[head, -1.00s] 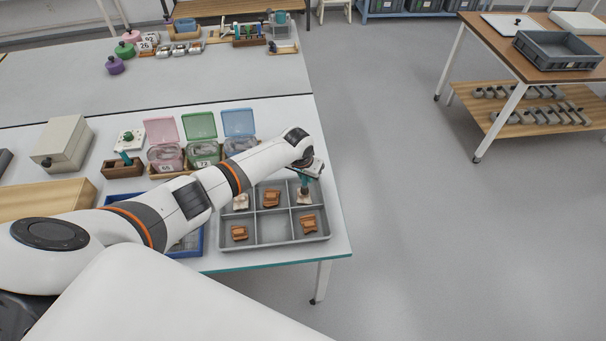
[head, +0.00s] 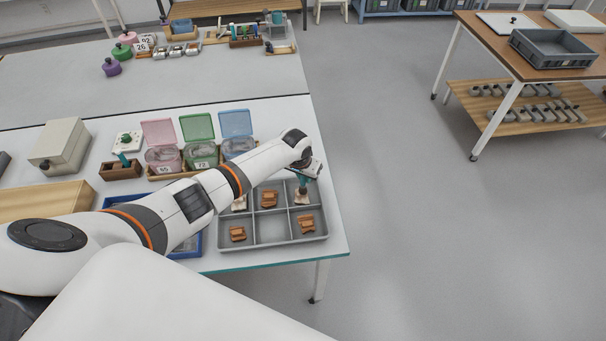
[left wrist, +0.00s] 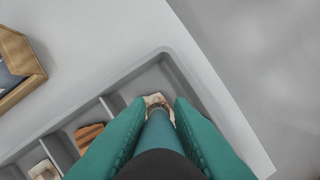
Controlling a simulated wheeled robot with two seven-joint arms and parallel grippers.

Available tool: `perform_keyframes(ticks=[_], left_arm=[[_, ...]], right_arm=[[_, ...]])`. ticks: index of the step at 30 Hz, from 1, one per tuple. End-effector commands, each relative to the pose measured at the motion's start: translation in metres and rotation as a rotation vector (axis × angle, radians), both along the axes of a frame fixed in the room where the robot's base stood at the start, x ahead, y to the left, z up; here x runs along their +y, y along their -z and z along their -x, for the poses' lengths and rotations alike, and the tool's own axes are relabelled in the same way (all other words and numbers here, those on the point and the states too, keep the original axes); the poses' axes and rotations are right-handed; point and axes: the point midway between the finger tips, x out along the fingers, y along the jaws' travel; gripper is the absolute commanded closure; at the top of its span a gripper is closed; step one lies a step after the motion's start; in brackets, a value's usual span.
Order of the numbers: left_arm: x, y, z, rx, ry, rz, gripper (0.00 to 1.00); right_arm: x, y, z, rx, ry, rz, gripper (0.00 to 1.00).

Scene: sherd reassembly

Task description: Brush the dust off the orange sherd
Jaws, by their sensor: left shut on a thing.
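My left gripper (head: 304,172) is shut on a teal-handled brush (head: 302,185), over the back right compartment of a grey divided tray (head: 274,246). In the left wrist view the teal handle (left wrist: 158,132) stands between the fingers, its brown bristle end at a pale sherd (left wrist: 153,98). Whether bristles and sherd touch is unclear. Orange-brown sherds lie in the back middle (head: 269,198), front left (head: 237,233) and front right (head: 306,224) compartments. Another pale sherd (head: 240,202) lies back left, partly behind my arm. The front middle compartment is empty. My right gripper is out of view.
Pink (head: 162,147), green (head: 200,141) and blue (head: 237,136) lidded boxes stand behind the tray. A blue-edged tray (head: 190,246) is partly hidden under my left arm. A beige box (head: 60,145) stands left. The table's right edge is close to the tray.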

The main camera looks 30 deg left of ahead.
Motion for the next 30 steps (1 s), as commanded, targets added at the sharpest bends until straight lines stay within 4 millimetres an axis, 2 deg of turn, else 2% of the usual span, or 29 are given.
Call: perform_keyframes(ticks=[6, 17, 27, 30], left_arm=[[0.013, -0.001, 0.008, 0.004, -0.002, -0.004, 1.0], [-0.003, -0.001, -0.001, 0.003, -0.001, -0.003, 1.0], [0.012, -0.001, 0.007, 0.004, -0.002, -0.003, 1.0], [0.011, 0.0, 0.007, 0.003, 0.0, -0.002, 1.0]], right_arm=[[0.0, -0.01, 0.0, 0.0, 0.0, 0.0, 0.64], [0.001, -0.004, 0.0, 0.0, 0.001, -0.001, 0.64], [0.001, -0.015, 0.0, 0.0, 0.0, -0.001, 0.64], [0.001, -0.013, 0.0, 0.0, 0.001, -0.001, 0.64]])
